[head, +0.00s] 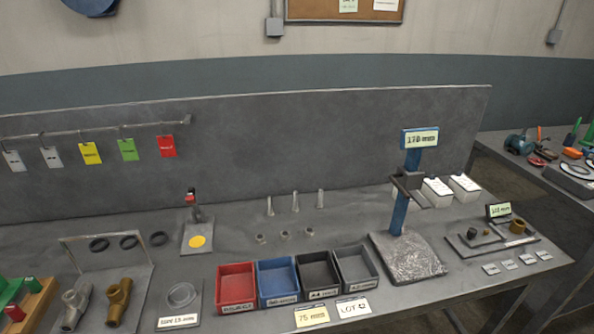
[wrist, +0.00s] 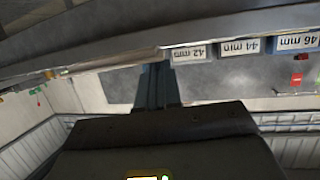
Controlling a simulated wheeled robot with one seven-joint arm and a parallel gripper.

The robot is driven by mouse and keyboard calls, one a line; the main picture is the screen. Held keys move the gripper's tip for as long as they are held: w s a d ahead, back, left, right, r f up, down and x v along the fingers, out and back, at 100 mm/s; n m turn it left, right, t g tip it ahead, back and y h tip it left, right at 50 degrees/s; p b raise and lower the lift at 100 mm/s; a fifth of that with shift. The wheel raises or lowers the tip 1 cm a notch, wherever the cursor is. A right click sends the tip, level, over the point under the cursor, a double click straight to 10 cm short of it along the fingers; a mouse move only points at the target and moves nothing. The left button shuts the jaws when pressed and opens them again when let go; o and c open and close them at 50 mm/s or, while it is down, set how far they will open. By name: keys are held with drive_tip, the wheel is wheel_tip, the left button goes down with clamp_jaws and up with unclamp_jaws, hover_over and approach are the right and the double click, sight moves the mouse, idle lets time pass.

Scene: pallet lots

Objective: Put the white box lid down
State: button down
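Two small white boxes with pale tops stand side by side at the stand on the right of the bench in the head view. One is the left white box (head: 437,191) and the other is the right white box (head: 464,187). I cannot tell whether either top is a separate lid. No loose white lid can be made out. My gripper does not show in the head view, and I make out no fingertips in the wrist view. No white lid shows in the wrist view.
A stand with a blue post (head: 398,213) carries a sign (head: 421,140). Red (head: 237,271), blue (head: 290,262) and two grey bins line the front edge. The wrist view is upside down, with a 44 mm label (wrist: 240,47) and a large dark block (wrist: 165,140) close by.

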drive_tip(key=shift+s+d+f, duration=0.15)
drive_tip(key=shift+s+f, duration=0.05)
drive_tip(key=shift+f, duration=0.15)
drive_tip(key=shift+f+b, duration=0.8)
